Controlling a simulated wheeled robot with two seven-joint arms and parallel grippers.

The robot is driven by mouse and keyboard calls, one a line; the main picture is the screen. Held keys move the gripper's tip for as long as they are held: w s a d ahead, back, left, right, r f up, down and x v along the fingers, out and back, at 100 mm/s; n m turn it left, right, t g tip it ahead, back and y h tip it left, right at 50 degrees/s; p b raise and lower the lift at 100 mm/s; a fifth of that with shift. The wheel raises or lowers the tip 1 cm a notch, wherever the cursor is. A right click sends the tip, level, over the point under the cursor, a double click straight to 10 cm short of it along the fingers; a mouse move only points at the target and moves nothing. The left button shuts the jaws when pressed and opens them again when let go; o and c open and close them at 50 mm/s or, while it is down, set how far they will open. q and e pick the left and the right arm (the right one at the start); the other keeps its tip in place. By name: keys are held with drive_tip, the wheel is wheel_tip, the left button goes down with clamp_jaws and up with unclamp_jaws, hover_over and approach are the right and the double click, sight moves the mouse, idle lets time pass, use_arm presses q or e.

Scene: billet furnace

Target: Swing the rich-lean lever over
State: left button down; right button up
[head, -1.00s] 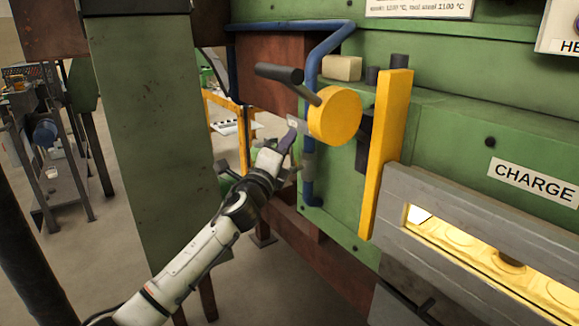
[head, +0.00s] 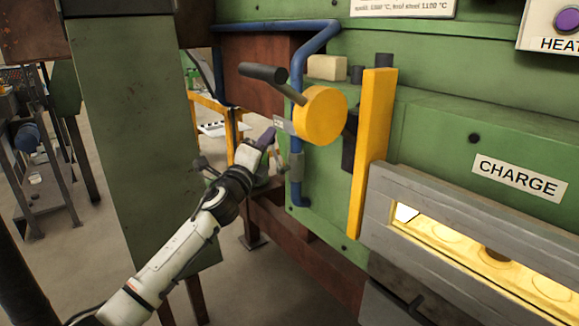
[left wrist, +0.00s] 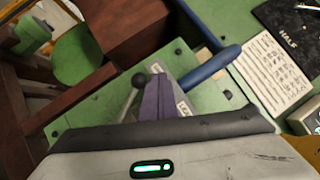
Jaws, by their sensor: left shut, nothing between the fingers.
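My left gripper (head: 269,134) has purple fingers, shut and empty, near the blue pipe and below left of the yellow disc. The fingers (left wrist: 160,96) also show in the left wrist view. Whether they touch the lever cannot be told. My right gripper is out of view.
A yellow disc (head: 320,115) with a black-handled crank (head: 263,73) stands out above my left gripper. The blue pipe (head: 297,110) runs down beside it. A yellow upright bar (head: 371,150) and the glowing charge opening (head: 470,250) are to the right. A green column (head: 130,150) stands left.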

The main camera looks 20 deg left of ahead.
use_arm(q)
drive_tip(key=s+d+r+p, duration=0.2)
drive_tip(key=s+r+p, duration=0.2)
drive_tip(key=s, duration=0.7)
drive_tip(key=shift+s+d+r, duration=0.15)
drive_tip(key=shift+s+r, duration=0.25)
drive_tip(key=shift+r, duration=0.3)
drive_tip(key=s+d+f+n+g+h, duration=0.1)
drive_tip(key=s+d+f+n+g, duration=0.2)
drive_tip(key=f, duration=0.7)
drive_tip(key=s+d+f+n+g, duration=0.1)
drive_tip(key=s+f+n, duration=0.25)
drive_tip(key=f, duration=0.65)
drive_tip(key=s+d+f+n+g+h, duration=0.1)
drive_tip(key=s+d+f+n+g, duration=0.3)
drive_tip(key=f, duration=0.7)
drive_tip(key=s+d+f+n+g, duration=0.2)
drive_tip(key=s+f+n, duration=0.3)
drive_tip(key=s+f, duration=0.4)
drive_tip(key=s+d+f+n+g, duration=0.2)
drive_tip(key=s+f+n, duration=0.3)
drive_tip(key=s+f, duration=0.4)
drive_tip(key=s, duration=0.7)
drive_tip(key=shift+d+h, duration=0.3)
drive_tip(key=shift+d, duration=0.1)
